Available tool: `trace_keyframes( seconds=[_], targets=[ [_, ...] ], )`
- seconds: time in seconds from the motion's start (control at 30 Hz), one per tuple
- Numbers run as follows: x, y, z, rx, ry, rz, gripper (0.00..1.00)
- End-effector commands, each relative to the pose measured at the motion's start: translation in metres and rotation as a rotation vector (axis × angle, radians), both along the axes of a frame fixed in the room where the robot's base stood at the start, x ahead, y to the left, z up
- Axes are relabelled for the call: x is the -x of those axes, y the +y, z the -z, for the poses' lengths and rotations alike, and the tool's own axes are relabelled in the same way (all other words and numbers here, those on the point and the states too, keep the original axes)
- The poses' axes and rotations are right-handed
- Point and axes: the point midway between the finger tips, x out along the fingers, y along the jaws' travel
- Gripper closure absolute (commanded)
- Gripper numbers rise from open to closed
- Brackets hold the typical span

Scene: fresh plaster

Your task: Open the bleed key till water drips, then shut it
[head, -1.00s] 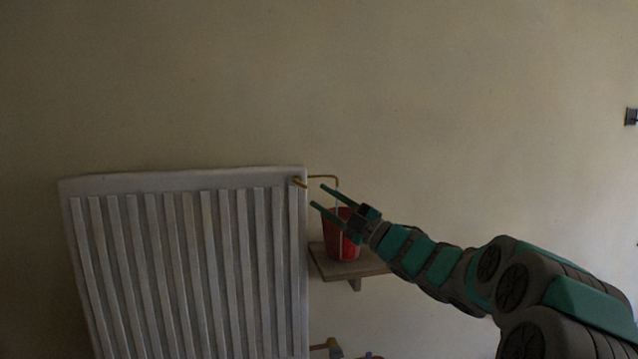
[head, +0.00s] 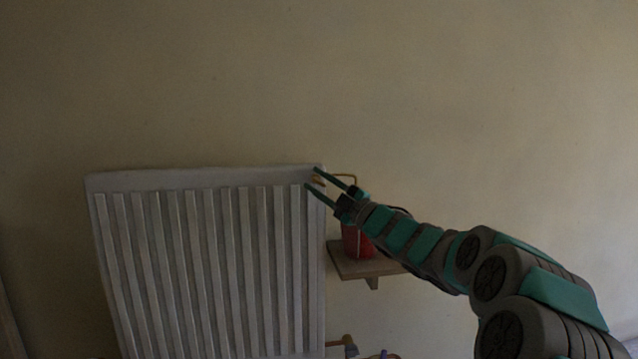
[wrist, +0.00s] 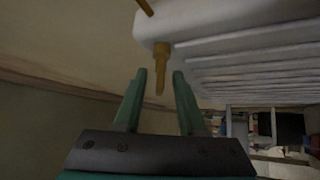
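The white radiator (head: 205,181) stands against the wall, and its corner also shows in the wrist view (wrist: 200,22). The brass bleed key (head: 318,181) sticks out near its top right corner. In the wrist view the key (wrist: 161,70) points between my fingertips. My gripper (head: 311,178) is open at that corner, with one finger on each side of the key in the picture. In the wrist view my gripper (wrist: 161,72) shows a clear gap on both sides of the key, and I see no contact. No water drip can be made out.
A thin brass pipe (head: 345,175) runs from the radiator's corner and bends down over a red bucket (head: 357,243), partly hidden by my arm. The bucket stands on a small wooden shelf (head: 352,267). A brass valve (head: 342,341) is low at the right. The wall above is bare.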

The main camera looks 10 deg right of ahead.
Motion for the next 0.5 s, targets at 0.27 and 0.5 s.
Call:
trace_keyframes(
  seconds=[0.27,0.5],
  targets=[
    [0.0,-0.0005,0.0,0.0,0.001,0.001,0.84],
    [-0.0001,-0.0005,0.0003,0.0,0.001,0.001,1.0]
  ],
)
